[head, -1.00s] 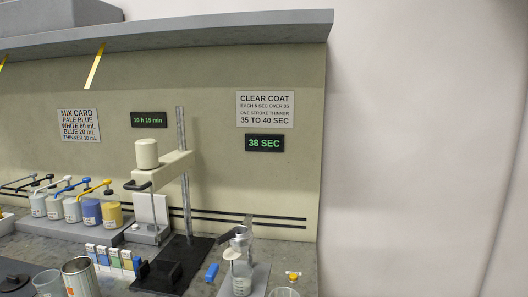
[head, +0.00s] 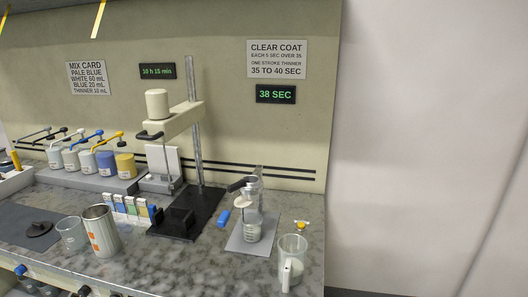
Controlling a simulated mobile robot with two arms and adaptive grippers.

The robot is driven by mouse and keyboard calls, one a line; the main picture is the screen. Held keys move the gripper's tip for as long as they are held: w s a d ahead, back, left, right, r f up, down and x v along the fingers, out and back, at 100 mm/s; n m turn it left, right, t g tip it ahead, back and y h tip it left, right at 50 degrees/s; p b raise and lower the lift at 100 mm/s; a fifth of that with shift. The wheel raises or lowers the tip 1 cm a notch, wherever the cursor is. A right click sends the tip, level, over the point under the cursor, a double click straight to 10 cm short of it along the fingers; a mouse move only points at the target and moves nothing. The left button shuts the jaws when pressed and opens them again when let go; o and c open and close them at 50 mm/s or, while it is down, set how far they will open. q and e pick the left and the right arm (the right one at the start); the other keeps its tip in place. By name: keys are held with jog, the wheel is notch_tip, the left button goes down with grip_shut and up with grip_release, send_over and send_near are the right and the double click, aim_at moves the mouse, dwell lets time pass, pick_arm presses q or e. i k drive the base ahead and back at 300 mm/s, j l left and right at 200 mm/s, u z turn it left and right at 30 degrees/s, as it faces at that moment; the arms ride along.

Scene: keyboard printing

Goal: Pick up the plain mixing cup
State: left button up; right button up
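A clear, empty-looking cup (head: 70,235) stands upright on the bench at the lower left, just left of a metal can (head: 103,232) with orange marks. It shows no clear print, and it fits the plain mixing cup. A second clear cup with a handle (head: 291,264) stands near the bench's right end and holds something pale at its bottom. I cannot tell for certain which one is meant. Neither of my grippers is in view.
A stirrer stand (head: 194,120) on a black base rises mid-bench. A small beaker (head: 252,230) stands on a grey plate under a clamp. Pump-topped paint pots (head: 105,163) line the back left. The dark mat (head: 22,222) is mostly bare.

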aim_at(252, 222)
jog(key=k+u, duration=0.1)
jog(key=u, duration=1.1)
jog(key=i+l+z, duration=0.1)
jog(key=l, duration=0.3)
jog(key=i+l+z, duration=0.1)
jog(key=l, duration=0.35)
jog(key=i+l+z, duration=0.1)
jog(key=l, duration=0.3)
jog(key=i+l+z, duration=0.1)
jog(key=i+l, duration=0.15)
jog(key=l, duration=0.15)
